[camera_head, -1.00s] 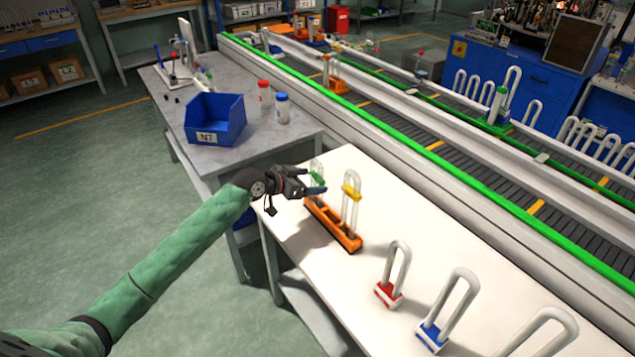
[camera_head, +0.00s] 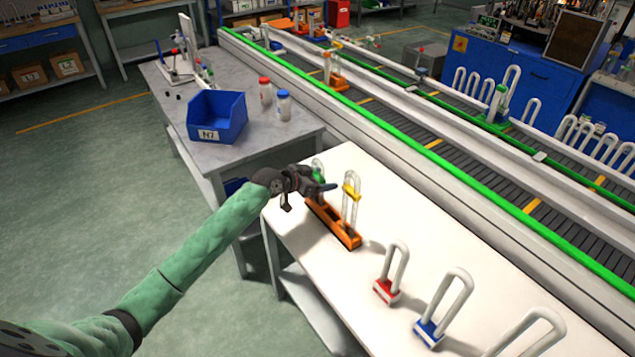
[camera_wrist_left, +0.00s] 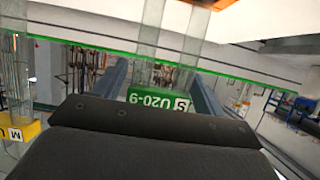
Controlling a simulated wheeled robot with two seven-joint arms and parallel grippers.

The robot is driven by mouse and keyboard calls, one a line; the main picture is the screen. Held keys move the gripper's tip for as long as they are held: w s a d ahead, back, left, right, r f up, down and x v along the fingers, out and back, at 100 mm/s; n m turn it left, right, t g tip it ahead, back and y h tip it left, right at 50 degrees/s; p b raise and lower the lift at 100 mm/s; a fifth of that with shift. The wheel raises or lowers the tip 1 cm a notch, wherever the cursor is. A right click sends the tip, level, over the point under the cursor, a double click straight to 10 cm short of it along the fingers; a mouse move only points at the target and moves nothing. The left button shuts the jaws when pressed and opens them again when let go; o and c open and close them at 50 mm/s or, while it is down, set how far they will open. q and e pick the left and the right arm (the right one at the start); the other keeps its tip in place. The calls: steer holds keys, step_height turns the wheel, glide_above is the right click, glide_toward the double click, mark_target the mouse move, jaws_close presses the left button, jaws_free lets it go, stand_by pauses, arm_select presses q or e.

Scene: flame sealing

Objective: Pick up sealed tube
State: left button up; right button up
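Two U-shaped glass tubes stand upright in an orange rack (camera_head: 345,236) on the white table. One tube carries a yellow block (camera_head: 351,191); the other, with a green block (camera_head: 318,175), is partly hidden behind my left gripper (camera_head: 324,178). The yellow block (camera_wrist_left: 24,132) shows at the left edge there. My right gripper is not in view.
A red-based tube (camera_head: 387,291) and a blue-based tube (camera_head: 429,332) stand nearer on the white table (camera_head: 325,280). A blue bin (camera_head: 217,118) and two bottles are on the grey table. The conveyor with green rails (camera_head: 440,170) runs behind.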

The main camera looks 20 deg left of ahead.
arm_select(q)
steer(key=c, duration=0.8)
